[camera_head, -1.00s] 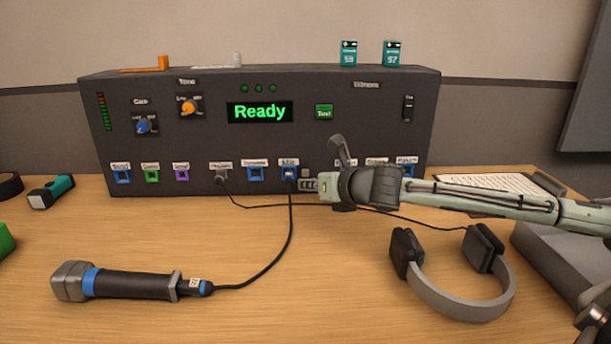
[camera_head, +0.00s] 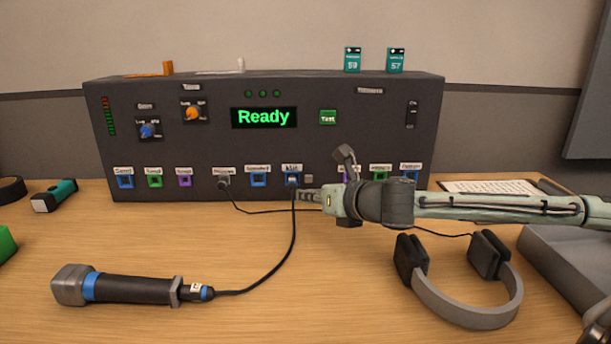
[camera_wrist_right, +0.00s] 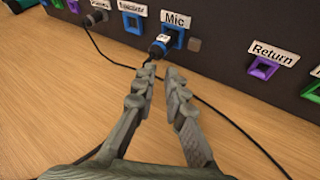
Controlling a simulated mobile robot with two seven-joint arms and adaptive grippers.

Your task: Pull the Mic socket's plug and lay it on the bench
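The Mic socket (camera_head: 292,180) is blue and sits low on the front of the dark panel; it also shows in the right wrist view (camera_wrist_right: 174,36). A dark plug with a blue band (camera_wrist_right: 158,46) is in it, its black cable hanging down and running to the microphone (camera_head: 130,287) on the bench. My right gripper (camera_head: 305,195) is just below and right of the plug. In the right wrist view its fingers (camera_wrist_right: 160,78) are parted with an empty gap, tips just short of the plug. My left gripper is not in view.
The bench (camera_head: 330,275) has clear wood in front of the panel (camera_head: 215,150). A second cable from a grey plug (camera_head: 223,182) runs beneath my gripper to the headphones (camera_head: 460,290).

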